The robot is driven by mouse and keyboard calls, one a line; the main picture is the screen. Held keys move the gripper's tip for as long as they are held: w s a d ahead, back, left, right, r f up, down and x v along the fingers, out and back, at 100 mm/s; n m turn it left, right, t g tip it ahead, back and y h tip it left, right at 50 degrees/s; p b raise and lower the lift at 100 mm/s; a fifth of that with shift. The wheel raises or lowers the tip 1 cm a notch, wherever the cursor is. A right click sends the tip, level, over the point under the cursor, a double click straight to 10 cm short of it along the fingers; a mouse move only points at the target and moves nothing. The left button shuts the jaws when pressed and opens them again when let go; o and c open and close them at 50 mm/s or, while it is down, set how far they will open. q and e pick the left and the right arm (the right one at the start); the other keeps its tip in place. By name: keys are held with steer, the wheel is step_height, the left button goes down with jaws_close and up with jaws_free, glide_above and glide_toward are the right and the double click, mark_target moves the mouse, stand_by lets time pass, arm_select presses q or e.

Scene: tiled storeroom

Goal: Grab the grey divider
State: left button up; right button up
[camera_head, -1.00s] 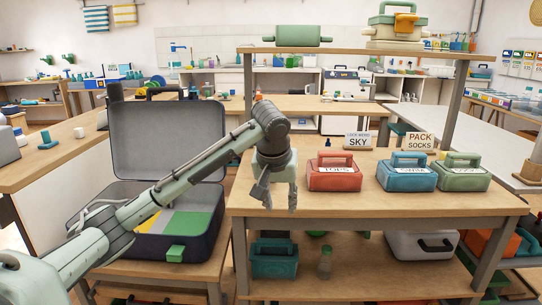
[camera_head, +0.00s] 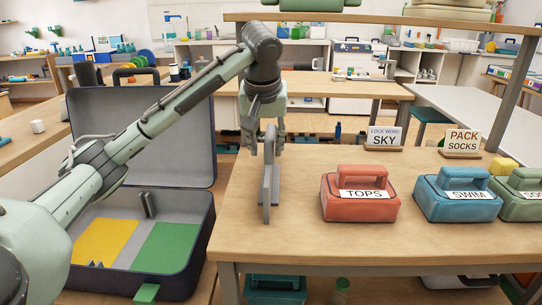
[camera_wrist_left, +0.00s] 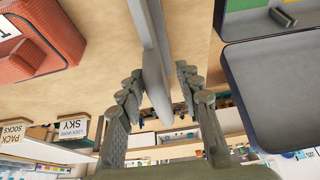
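The grey divider (camera_head: 270,185) is a thin upright panel standing on the wooden table, left of the red TOPS case. My left gripper (camera_head: 266,142) points down at the divider's top. In the left wrist view the divider (camera_wrist_left: 155,70) runs between the two fingers of my left gripper (camera_wrist_left: 160,82), with a gap showing on each side. The left gripper is open. My right gripper is in neither view.
The red TOPS case (camera_head: 360,200), blue SWIM case (camera_head: 457,200) and a green case (camera_head: 518,202) stand to the right. An open suitcase (camera_head: 205,235) with yellow and green panels lies at left. Signs SKY (camera_head: 384,138) and PACK SOCKS (camera_head: 463,143) stand behind.

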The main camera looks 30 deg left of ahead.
arm_select(q)
steer(key=shift+w+a, duration=0.1)
steer(key=shift+w, duration=0.05)
steer(key=shift+w+f, duration=0.15)
steer(key=shift+f, duration=0.1)
steer(key=shift+b+x, duration=0.45)
steer(key=shift+x, duration=0.45)
steer(key=shift+w+f, duration=0.15)
steer(key=shift+f, duration=0.2)
steer(key=x, duration=0.4)
steer(key=shift+w+f, duration=0.15)
steer(key=shift+w, duration=0.25)
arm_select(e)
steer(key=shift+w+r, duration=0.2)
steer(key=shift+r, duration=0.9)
arm_select(q)
jaws_close()
